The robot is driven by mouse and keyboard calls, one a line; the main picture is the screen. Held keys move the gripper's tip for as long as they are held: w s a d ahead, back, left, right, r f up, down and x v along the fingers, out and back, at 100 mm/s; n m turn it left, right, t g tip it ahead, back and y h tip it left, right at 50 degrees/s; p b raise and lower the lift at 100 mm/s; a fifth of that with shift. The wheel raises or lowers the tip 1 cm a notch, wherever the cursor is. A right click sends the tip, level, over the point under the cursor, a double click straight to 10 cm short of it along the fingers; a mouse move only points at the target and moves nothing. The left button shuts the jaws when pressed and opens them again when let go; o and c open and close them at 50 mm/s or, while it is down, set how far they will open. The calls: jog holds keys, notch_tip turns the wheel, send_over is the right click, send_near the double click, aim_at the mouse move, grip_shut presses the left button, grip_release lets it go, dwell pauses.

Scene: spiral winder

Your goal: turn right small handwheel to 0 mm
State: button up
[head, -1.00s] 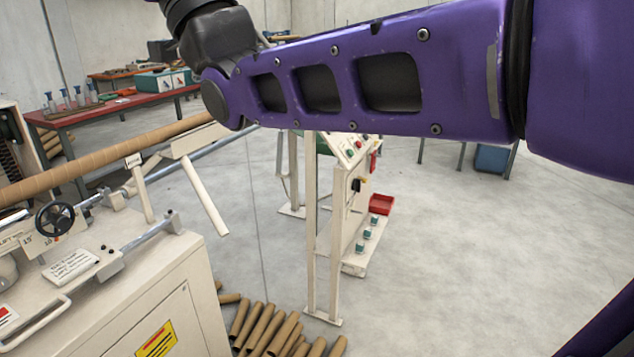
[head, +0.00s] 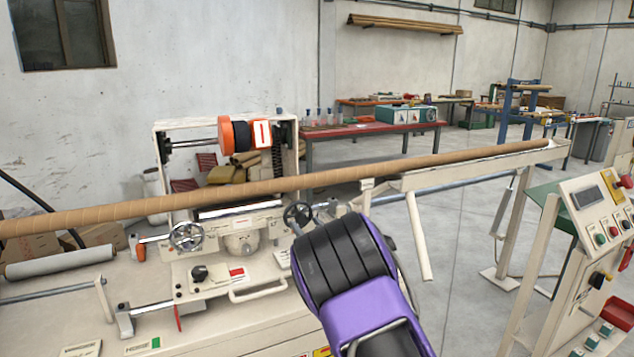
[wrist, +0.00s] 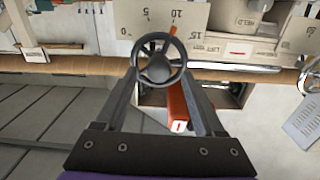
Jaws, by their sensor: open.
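The right small handwheel (head: 298,215) is black, with a round rim and spokes, on the winder at the right of its carriage. In the wrist view the handwheel (wrist: 158,62) stands at the fingertips of my gripper (wrist: 159,76), which is open with one finger on each side. I cannot tell whether the fingers touch the rim. Behind the wheel is a pale scale (wrist: 190,14) marked 0, 5, 10 and 15. An orange pointer (wrist: 173,30) is near the 10 mark.
A larger silver handwheel (head: 186,237) is on the left of the carriage. A long cardboard tube (head: 330,178) crosses behind the small wheel. A pale handle bar (head: 257,293) is in front. A control panel (head: 597,215) stands at the right.

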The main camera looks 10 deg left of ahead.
jog(key=shift+w+a+f, duration=0.15)
jog(key=shift+w+a, duration=0.2)
jog(key=shift+w, duration=0.25)
jog(key=shift+r, duration=0.35)
jog(key=shift+w+a+f, duration=0.15)
jog(key=shift+w, duration=0.05)
grip_shut()
